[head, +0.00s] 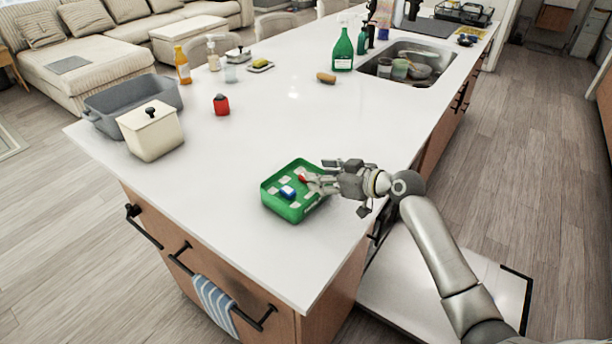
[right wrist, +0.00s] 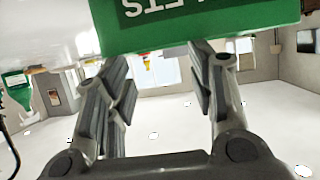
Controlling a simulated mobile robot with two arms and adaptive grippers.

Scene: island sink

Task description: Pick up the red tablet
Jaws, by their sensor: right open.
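A green box (head: 296,211) sits on the white island counter, with pale tablets, a blue-and-white tablet (head: 288,192) and a small red tablet (head: 303,178) on top. My right gripper (head: 312,184) reaches in from the right over the box, its fingertips close beside the red tablet; whether they touch it I cannot tell. In the right wrist view the two fingers (right wrist: 161,85) stand apart with nothing seen between them, and the green box side (right wrist: 200,25) with white lettering fills the top. The red tablet is not visible there. My left gripper is not in view.
A cream lidded pot (head: 152,135) and grey bin (head: 105,105) stand at the left edge. A red object (head: 221,105) sits mid-counter. A green spray bottle (head: 343,50) stands before the sink (head: 440,57). Counter around the box is clear.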

